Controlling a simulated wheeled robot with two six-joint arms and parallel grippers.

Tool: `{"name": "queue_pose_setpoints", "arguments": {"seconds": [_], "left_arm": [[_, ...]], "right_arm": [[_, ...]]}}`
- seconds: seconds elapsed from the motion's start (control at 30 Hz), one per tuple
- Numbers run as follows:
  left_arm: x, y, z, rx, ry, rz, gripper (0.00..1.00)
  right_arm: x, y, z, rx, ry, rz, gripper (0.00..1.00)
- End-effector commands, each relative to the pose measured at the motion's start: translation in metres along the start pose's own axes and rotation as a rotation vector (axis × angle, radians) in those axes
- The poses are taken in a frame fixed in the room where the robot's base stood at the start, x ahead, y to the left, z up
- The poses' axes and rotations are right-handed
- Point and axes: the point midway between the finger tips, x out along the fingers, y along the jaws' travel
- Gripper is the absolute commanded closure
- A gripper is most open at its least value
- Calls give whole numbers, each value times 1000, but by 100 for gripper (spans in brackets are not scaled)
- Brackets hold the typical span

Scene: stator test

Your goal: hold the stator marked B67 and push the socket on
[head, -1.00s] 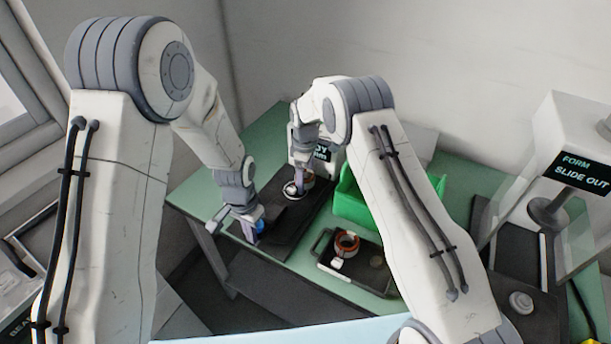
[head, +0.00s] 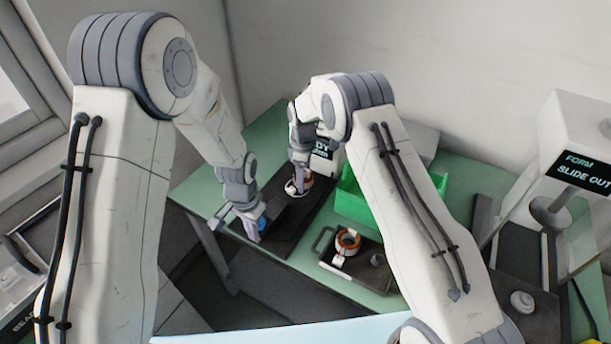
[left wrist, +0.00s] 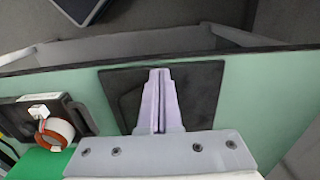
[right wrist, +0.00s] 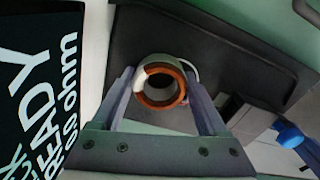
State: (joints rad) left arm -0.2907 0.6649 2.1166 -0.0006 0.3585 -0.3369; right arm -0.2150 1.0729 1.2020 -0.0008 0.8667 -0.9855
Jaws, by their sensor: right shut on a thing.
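A stator (head: 306,182) with a copper-coloured winding sits at the black test fixture, below the display. In the right wrist view the stator ring (right wrist: 178,96) is between the fingers of my right gripper (right wrist: 162,100), which is shut on it; its white connector piece (right wrist: 143,80) shows on the ring's left. No B67 mark is legible. My left gripper (left wrist: 161,85) has its fingers together over a dark plate, with nothing visible between them. A blue part (head: 262,224), possibly the socket, is beside that gripper's tip in the head view; it also shows in the right wrist view (right wrist: 290,137).
A second stator (head: 347,241) with a white connector lies in a black handled tray (head: 376,284). A green bin (head: 352,203) stands behind the tray. The display (right wrist: 42,90) reads READY and ohm.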

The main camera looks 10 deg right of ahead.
Motion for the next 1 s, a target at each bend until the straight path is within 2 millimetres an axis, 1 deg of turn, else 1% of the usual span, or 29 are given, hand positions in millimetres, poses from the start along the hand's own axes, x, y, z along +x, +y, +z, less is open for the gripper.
{"name": "queue_pose_setpoints", "arguments": {"seconds": [1.0], "left_arm": [[0, 0, 0, 0, 0, 0, 100]], "right_arm": [[-1, -17, -12, -127, 1, 1, 100]]}}
